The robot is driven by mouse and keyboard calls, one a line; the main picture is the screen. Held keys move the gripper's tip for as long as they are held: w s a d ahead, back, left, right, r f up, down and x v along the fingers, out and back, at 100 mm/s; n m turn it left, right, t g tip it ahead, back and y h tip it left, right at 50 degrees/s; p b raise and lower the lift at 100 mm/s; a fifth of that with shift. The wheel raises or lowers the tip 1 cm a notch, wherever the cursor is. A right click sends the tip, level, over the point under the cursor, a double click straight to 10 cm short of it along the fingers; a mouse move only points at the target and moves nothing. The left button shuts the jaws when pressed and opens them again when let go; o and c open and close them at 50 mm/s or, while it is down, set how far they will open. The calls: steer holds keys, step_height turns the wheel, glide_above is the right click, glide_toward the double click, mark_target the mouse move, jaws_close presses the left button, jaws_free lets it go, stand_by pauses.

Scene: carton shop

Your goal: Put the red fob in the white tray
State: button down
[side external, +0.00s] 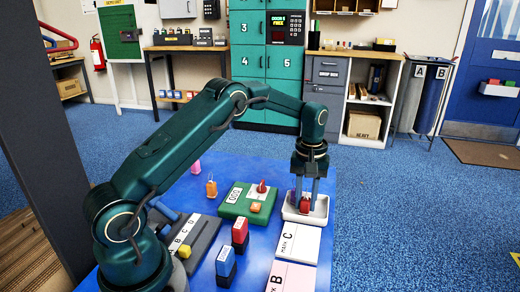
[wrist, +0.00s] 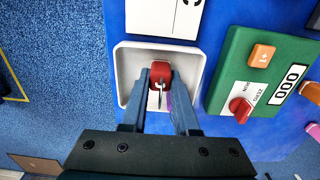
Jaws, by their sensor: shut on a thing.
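The red fob (side external: 305,203) is between the fingers of my gripper (side external: 308,194), low over the white tray (side external: 305,216). In the wrist view my gripper (wrist: 160,90) is shut on the red fob (wrist: 160,73), with a thin metal piece on it. The white tray (wrist: 128,68) surrounds the fob and fingertips in that view. I cannot tell whether the fob touches the tray floor.

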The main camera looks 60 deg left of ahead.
steer(key=c, duration=0.7)
jaws_free()
steer(key=shift+f, duration=0.1)
steer(key=shift+o, duration=0.2)
step_height(320, 180, up, 11)
step_height(320, 180, up, 7)
steer(key=m+t, duration=0.1)
steer(key=m, duration=0.1)
glide_above(306, 198)
steer(key=s+d, duration=0.3)
steer(key=s+d+f+m+t, duration=0.2)
steer(key=s+d+m, duration=0.1)
steer(key=s, duration=0.6)
steer(key=s+d+f+m+t, duration=0.2)
steer(key=s+d+m, duration=0.1)
steer(key=s, duration=0.7)
steer(key=shift+m+t, duration=0.3)
steer(key=shift+m, duration=0.2)
steer(key=shift+s+a, duration=0.1)
